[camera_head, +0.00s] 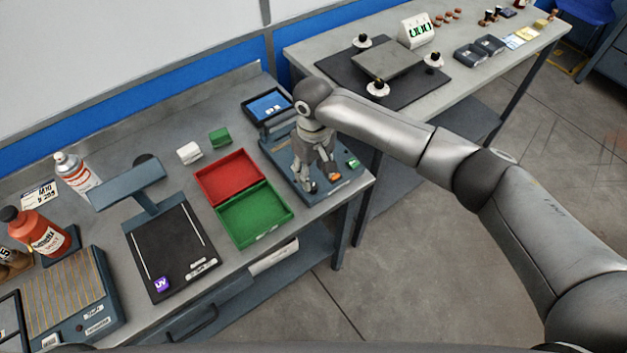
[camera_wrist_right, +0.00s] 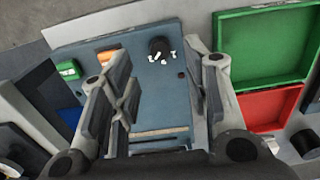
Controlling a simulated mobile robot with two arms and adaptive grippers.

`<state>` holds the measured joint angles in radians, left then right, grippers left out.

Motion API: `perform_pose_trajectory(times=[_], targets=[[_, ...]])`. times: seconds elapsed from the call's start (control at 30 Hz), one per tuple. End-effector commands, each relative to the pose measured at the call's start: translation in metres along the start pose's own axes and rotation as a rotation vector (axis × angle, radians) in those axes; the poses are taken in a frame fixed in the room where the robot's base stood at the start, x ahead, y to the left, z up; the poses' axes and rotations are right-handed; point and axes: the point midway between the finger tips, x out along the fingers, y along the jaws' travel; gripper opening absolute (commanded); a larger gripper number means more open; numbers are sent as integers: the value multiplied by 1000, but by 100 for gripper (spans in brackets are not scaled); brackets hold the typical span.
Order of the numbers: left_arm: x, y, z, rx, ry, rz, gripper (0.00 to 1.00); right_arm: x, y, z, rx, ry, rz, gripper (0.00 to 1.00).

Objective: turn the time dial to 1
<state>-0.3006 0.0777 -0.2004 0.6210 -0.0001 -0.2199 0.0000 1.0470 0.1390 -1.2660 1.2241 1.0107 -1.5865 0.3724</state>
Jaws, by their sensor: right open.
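A blue-grey device (camera_wrist_right: 150,92) with a flat panel lies under my right gripper; it also shows in the head view (camera_head: 277,153), at the right end of the near bench. In the right wrist view a black round dial (camera_wrist_right: 160,48) with small white marks around it sits on the panel. I cannot read the marks or the setting. My right gripper (camera_head: 321,181) points down over the panel, open and empty. In the right wrist view its fingers (camera_wrist_right: 164,82) are apart, with the dial beyond them in the gap; I see no contact. The left gripper is out of view.
The panel also has an orange button (camera_wrist_right: 107,57) and a green one (camera_wrist_right: 68,70). A tablet-like screen (camera_head: 269,105) stands behind. Red (camera_head: 228,177) and green (camera_head: 254,214) trays lie left of the device. The bench's front edge is close by.

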Motion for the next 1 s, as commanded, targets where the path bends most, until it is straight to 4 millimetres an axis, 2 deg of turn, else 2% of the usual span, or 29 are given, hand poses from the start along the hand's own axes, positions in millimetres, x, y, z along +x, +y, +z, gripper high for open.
perform_pose_trajectory(times=[0.1,0.3,0.43,0.7,1.0], targets=[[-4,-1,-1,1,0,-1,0,21,0,0,1,-2,0,43],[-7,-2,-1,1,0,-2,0,46,0,0,-1,0,0,43],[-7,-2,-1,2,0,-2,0,53,0,0,-1,1,0,43],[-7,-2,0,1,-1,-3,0,54,0,0,-1,2,0,42],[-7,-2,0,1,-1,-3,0,54,0,0,-1,1,0,4]])
